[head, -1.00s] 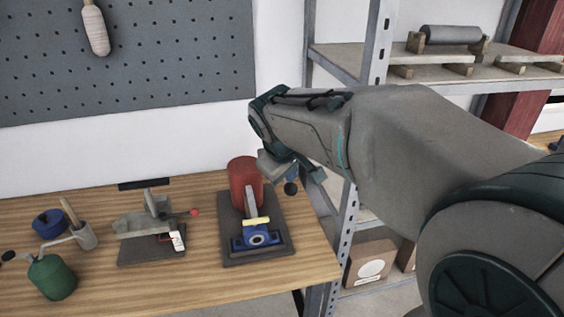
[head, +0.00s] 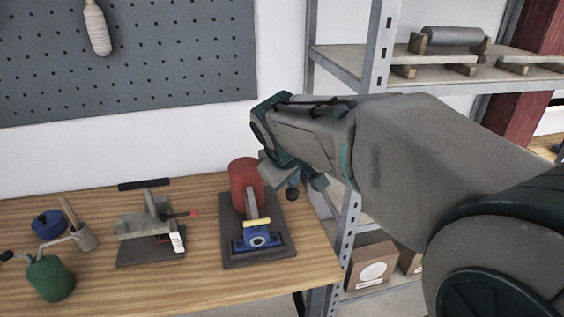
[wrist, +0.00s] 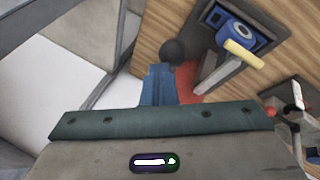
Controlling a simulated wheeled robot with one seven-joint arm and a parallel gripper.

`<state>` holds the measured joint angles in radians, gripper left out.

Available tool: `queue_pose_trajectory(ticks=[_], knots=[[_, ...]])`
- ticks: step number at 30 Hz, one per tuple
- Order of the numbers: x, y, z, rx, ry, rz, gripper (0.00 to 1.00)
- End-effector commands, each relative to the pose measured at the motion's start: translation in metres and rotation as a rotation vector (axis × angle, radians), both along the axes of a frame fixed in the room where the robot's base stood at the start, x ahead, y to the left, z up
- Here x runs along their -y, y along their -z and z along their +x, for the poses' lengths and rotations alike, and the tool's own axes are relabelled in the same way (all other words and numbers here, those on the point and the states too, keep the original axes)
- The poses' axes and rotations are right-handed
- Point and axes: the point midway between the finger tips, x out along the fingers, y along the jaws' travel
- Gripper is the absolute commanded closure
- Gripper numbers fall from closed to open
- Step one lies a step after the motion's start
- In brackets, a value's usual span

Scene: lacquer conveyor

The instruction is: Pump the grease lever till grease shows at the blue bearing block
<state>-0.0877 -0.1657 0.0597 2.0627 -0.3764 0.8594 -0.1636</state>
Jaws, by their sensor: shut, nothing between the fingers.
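The blue bearing block (head: 257,241) sits at the front of a dark base plate on the bench. A red cylinder (head: 243,177) stands behind it, with a grey bar and a yellow piece (head: 257,223) between them. I cannot make out any grease on the block. The lever's dark ball knob (head: 292,194) is at the right of the cylinder; it also shows in the wrist view (wrist: 174,52). My gripper (wrist: 160,72) is shut and empty, its tips right at the knob. I cannot tell whether they touch. The lever's rod is mostly hidden.
Left of the base plate are a grey clamp-like fixture (head: 145,222) with a red-tipped handle, a green oil can (head: 50,278), a blue pot (head: 47,224) and a grey cup. A metal shelf (head: 375,60) stands close on the right. The front of the bench is clear.

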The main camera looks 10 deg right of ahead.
Motion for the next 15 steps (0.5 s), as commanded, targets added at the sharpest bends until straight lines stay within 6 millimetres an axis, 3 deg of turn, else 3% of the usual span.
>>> queue_pose_trajectory(ticks=[15], knots=[[0.0000,0.0073,-0.0024,-0.002,0.001,0.000,1.00]])
